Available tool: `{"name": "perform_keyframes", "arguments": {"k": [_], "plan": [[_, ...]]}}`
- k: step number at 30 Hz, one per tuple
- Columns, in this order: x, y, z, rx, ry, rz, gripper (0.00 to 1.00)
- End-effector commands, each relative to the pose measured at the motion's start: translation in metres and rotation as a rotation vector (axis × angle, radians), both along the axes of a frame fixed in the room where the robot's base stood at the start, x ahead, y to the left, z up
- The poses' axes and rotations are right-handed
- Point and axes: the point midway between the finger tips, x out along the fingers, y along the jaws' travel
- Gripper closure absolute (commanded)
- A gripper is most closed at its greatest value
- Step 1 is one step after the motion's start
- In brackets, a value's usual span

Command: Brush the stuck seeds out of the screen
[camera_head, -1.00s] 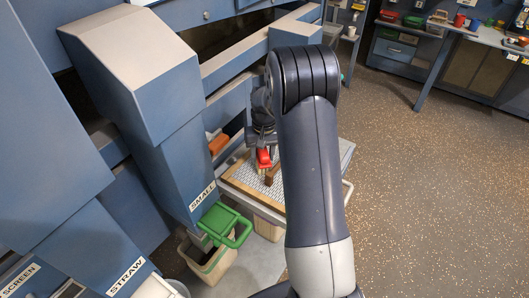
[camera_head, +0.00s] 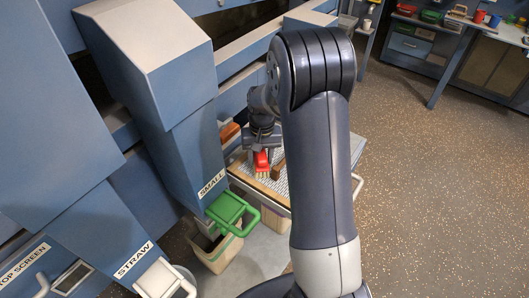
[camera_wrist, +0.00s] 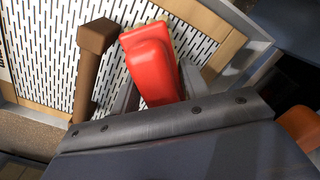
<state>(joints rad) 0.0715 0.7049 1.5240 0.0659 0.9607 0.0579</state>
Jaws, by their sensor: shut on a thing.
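My gripper (camera_head: 262,142) is shut on a red-handled brush (camera_head: 262,161) with pale bristles. The wrist view shows the red handle (camera_wrist: 150,68) between the gripper's fingers (camera_wrist: 157,90), with the bristles partly hidden behind it. The brush is over the screen (camera_head: 275,183), a white slotted sheet in a wooden frame; I cannot tell whether the bristles touch it. The screen's slots (camera_wrist: 45,40) show clearly in the wrist view. I cannot make out stuck seeds in the slots. My arm hides the right part of the screen in the head view.
An orange block (camera_head: 229,132) lies behind the screen. The blue "SMALL" chute (camera_head: 190,155) stands close on the left, above a green-handled lid (camera_head: 232,210) and a bin. Speckled floor is free at right.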

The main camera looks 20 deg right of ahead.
Motion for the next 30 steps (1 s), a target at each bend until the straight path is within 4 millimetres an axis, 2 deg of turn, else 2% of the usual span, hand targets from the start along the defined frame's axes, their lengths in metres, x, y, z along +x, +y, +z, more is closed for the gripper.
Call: {"name": "perform_keyframes", "arguments": {"k": [5,15,25,30], "plan": [[-0.003,0.004,0.0,0.0,0.002,0.0,0.75],[-0.019,0.026,0.001,0.0,0.0,0.002,0.75],[-0.022,0.029,0.002,0.002,0.004,-0.001,0.75],[-0.021,0.029,0.012,0.003,0.004,-0.001,0.75]]}}
